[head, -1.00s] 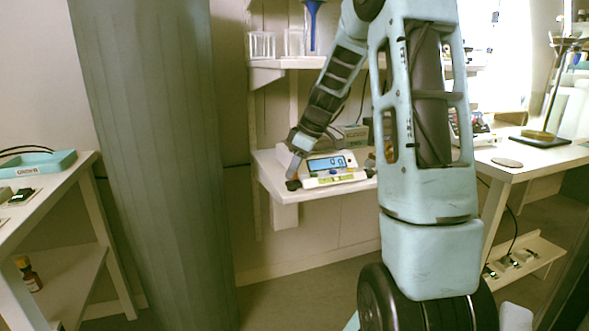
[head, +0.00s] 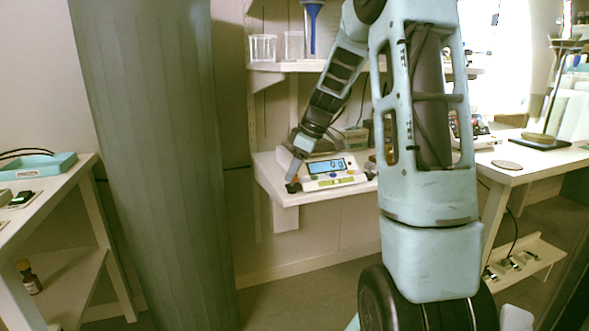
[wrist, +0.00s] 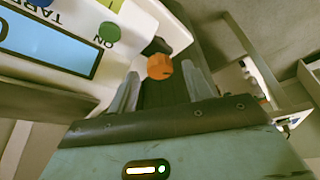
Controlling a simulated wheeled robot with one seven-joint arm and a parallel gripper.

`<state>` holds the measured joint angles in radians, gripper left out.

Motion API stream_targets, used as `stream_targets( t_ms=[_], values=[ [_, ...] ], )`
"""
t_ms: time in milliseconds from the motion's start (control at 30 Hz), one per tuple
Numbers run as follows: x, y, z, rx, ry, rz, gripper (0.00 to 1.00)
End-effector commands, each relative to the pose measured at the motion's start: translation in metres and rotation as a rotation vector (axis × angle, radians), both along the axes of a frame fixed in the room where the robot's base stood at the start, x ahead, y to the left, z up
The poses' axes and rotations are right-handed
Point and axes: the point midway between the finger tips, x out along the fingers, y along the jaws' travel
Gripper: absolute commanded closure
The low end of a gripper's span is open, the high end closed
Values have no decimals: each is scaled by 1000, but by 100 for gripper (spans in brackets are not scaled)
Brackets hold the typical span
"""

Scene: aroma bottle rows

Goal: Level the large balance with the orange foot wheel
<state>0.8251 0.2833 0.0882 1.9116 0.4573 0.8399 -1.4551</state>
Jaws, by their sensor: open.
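The large balance (head: 335,181) stands on the wall shelf, with its blue display lit and showing what looks like 0.0. In the wrist view its panel (wrist: 65,67) fills the upper left. The orange foot wheel (wrist: 160,67) shows at the balance's corner, between the tips of my two fingers. My gripper (wrist: 159,82) is open, one finger on each side of the wheel, with gaps visible; I cannot tell contact. No level bubble is readable.
The balance's shelf (head: 310,195) has a free front edge. An upper shelf (head: 290,67) holds clear vessels (head: 263,47) and a blue funnel (head: 313,20). A grey column (head: 150,170) is at left, and a side table (head: 500,165) at right.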

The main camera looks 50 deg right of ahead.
Motion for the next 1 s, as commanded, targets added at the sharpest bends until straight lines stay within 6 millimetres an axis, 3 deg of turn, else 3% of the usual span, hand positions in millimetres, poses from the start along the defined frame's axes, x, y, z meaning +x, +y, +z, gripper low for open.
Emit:
stream_targets(
  t_ms=[33,400,600,1000],
  values=[
    [-2,-2,10,-2,-2,-1,50],
    [-73,-33,8,0,0,-6,50],
    [-101,-45,7,0,0,-3,50],
    [-112,-50,6,0,0,0,50]
  ],
)
